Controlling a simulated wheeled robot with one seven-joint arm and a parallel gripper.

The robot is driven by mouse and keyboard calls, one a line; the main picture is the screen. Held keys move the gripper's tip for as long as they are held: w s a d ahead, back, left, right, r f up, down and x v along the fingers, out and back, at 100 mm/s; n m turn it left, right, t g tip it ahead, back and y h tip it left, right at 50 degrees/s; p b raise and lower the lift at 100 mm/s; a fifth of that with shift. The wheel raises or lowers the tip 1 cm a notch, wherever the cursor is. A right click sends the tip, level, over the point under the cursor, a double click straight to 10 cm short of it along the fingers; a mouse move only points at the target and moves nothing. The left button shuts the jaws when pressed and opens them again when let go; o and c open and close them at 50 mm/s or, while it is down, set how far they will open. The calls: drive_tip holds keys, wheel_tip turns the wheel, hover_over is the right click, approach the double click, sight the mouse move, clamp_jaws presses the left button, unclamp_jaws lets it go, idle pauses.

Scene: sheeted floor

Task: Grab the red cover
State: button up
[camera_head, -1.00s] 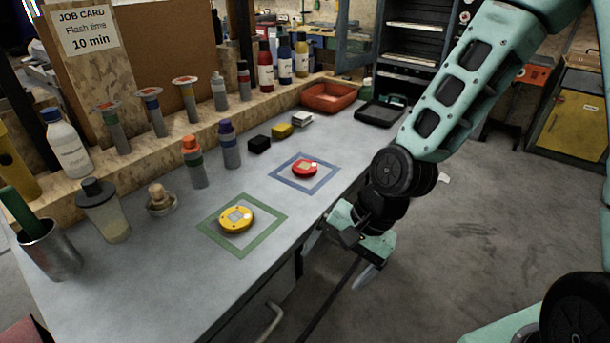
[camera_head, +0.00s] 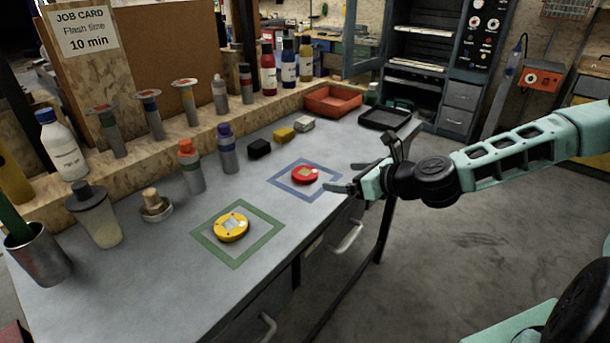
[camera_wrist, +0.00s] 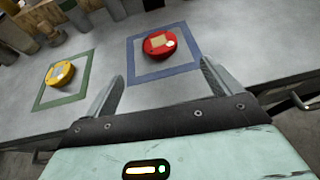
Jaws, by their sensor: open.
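The red cover (camera_head: 305,174) is a round, low disc with a pale patch on top. It lies inside a blue square outline (camera_head: 281,184) on the grey bench. It also shows in the wrist view (camera_wrist: 159,45), ahead of and between my fingertips. My gripper (camera_head: 343,177) is open and empty at the bench's right edge, to the right of the red cover and apart from it. In the wrist view its two fingers (camera_wrist: 160,78) are spread wide with bare bench between them.
A yellow disc (camera_head: 231,227) lies in a green square outline (camera_head: 208,247). Small black (camera_head: 259,148) and yellow (camera_head: 284,134) blocks stand behind. A red tray (camera_head: 333,100) and a black tray (camera_head: 384,118) are at the far end. Bottles line the back shelf.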

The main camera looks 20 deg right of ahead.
approach(305, 172)
drive_tip(key=x, duration=0.3)
drive_tip(key=shift+s+d+f, duration=0.1)
drive_tip(key=shift+f, duration=0.05)
drive_tip(key=shift+p+x, duration=0.7)
drive_tip(key=shift+x, duration=2.1)
drive_tip(key=c, duration=1.2)
